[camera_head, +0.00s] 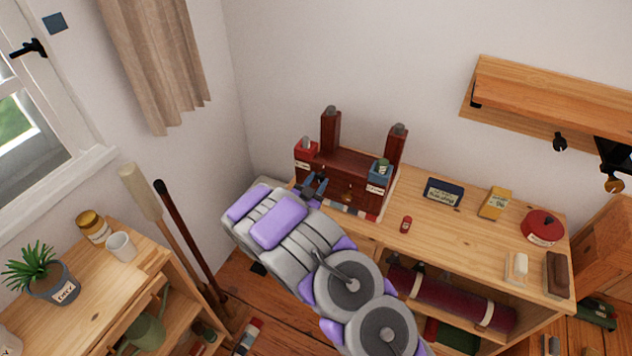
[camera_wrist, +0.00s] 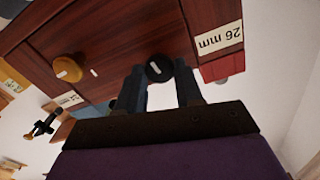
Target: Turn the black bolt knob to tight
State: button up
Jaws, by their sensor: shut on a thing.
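The dark red-brown timber brace (camera_head: 345,165) stands on the wooden bench against the wall, with two upright posts. The black bolt knob (camera_wrist: 160,68) sits on the brace's face in the wrist view and carries a small pale mark. My gripper (camera_wrist: 160,80) is shut on the black knob, one finger on each side of it. In the head view my gripper (camera_head: 315,186) is at the left part of the brace front, and the black knob is hard to make out there. A brass-coloured knob (camera_wrist: 68,67) is on the same face, with a pale mark on the wood beside it.
A red block (camera_head: 306,152) and a blue block (camera_head: 379,173) flank the brace. A label reading 26 mm (camera_wrist: 219,40) is near the black knob. A small red item (camera_head: 406,224), a dark blue box (camera_head: 444,192) and a yellow box (camera_head: 494,203) stand right on the bench.

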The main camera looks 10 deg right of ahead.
jog(key=shift+m, duration=1)
jog(key=o, duration=1)
jog(key=shift+o, duration=0.2)
jog(key=p+v, duration=0.2)
jog(key=v, duration=1.5)
jog(key=shift+a+p, duration=0.2)
jog(key=shift+p, duration=0.2)
